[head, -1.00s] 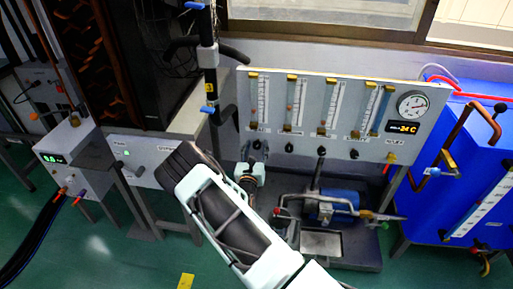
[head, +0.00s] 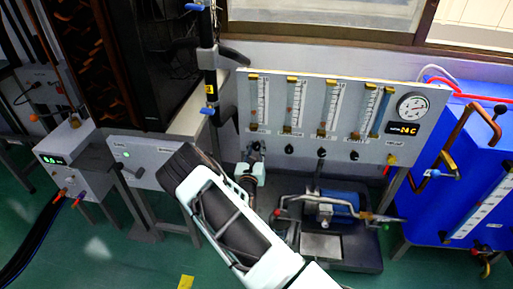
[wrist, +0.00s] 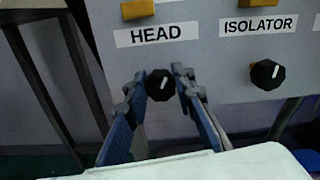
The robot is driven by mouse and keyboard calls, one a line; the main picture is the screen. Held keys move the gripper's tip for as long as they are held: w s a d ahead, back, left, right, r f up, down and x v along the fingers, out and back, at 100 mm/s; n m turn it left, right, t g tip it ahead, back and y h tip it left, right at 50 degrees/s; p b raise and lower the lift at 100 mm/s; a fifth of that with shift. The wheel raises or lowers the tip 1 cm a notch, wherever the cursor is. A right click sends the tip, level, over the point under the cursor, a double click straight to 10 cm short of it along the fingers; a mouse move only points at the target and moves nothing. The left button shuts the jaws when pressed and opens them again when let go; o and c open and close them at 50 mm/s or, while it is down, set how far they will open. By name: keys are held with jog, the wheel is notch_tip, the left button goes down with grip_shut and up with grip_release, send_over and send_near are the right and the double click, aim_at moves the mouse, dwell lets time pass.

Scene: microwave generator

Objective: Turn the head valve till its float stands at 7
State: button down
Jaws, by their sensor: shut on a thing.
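The head valve (wrist: 160,86) is a small black knob with a pale pointer mark, under the label HEAD in the wrist view. My gripper (wrist: 160,76) has its blue-grey fingers on both sides of this knob and is shut on it. The pointer mark stands nearly upright, leaning slightly. In the head view my gripper (head: 256,149) is at the lower left of the flow panel (head: 380,100), and the knob is hidden there. The head flowmeter (head: 262,98) is the leftmost tube above it. Its float is too small to read against the scale.
The black isolator knob (wrist: 267,74) sits to the right of the head valve. More knobs and flowmeter tubes continue right, with a round gauge (head: 412,107) at the end. A blue pump (head: 335,205) stands below the panel. A dark upright pipe (head: 209,85) stands close on the left.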

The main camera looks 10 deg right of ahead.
jog(key=n+p, duration=0.1)
jog(key=n, duration=0.4)
jog(key=shift+a+n, duration=0.1)
jog(key=shift+n, duration=0.2)
jog(key=shift+f+n+p, duration=0.1)
jog(key=shift+n+p, duration=0.5)
jog(key=shift+n, duration=2)
jog(key=c, duration=1.6)
grip_release()
